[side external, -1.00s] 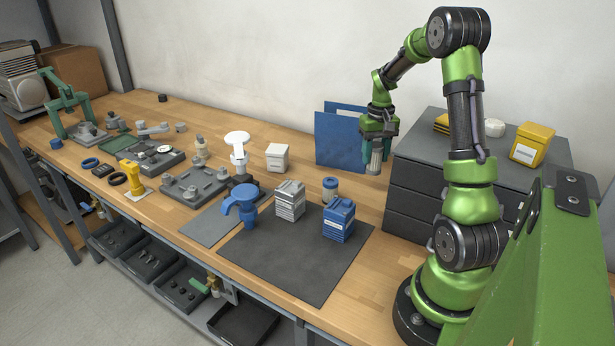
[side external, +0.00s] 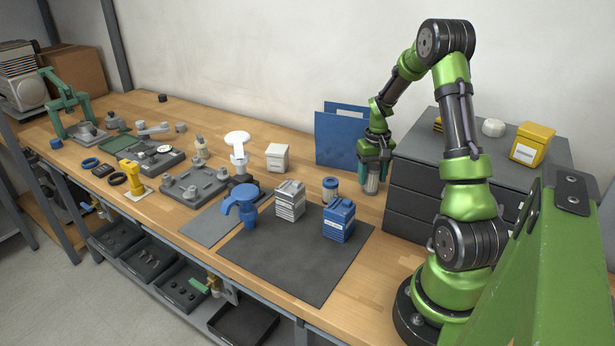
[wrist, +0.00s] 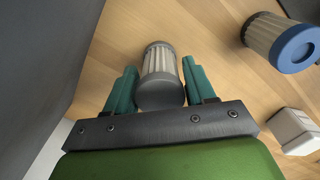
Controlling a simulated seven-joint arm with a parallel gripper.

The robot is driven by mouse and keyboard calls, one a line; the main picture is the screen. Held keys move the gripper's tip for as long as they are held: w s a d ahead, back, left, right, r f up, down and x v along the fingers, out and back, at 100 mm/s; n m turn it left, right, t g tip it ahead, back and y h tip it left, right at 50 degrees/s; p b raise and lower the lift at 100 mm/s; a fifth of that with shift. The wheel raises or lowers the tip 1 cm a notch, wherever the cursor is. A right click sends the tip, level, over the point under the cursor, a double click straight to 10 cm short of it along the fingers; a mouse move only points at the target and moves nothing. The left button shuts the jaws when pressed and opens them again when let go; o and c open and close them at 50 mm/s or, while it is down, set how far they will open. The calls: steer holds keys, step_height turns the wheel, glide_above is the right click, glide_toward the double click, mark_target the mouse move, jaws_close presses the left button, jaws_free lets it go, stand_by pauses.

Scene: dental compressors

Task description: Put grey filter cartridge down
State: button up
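The grey filter cartridge (side external: 371,184) is upright at the wooden bench top, between the blue folder and the dark drawer unit. It appears to rest on the wood. The wrist view shows its pleated pale side and dark grey end cap (wrist: 161,90). My gripper (side external: 373,171) is around it from above. In the wrist view its two teal fingers (wrist: 160,66) stand on either side of the cartridge, with narrow gaps at the tips, so it looks open.
A blue-capped filter (side external: 330,188) stands to the left, near a white box (side external: 277,157). The blue folder (side external: 340,140) is behind; the drawer unit (side external: 410,190) is close on the right.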

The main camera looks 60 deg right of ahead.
steer(key=shift+o, duration=1.1)
step_height(320, 180, up, 12)
steer(key=shift+f, duration=0.15)
steer(key=shift+a+r, duration=0.1)
steer(key=shift+r, duration=0.2)
steer(key=w+a+r+n+t, duration=0.15)
steer(key=a+r, duration=0.25)
steer(key=a, duration=0.6)
steer(key=w+a+r+n+t, duration=0.1)
steer(key=a+r+t, duration=0.25)
steer(key=a, duration=0.75)
steer(key=s+a+n+t+y, duration=0.1)
steer(key=s+a, duration=0.2)
steer(key=a, duration=0.4)
steer(key=s+a+r+n+t+y, duration=0.1)
steer(key=s+a, duration=0.2)
steer(key=a, duration=0.4)
steer(key=shift+s+r, duration=0.25)
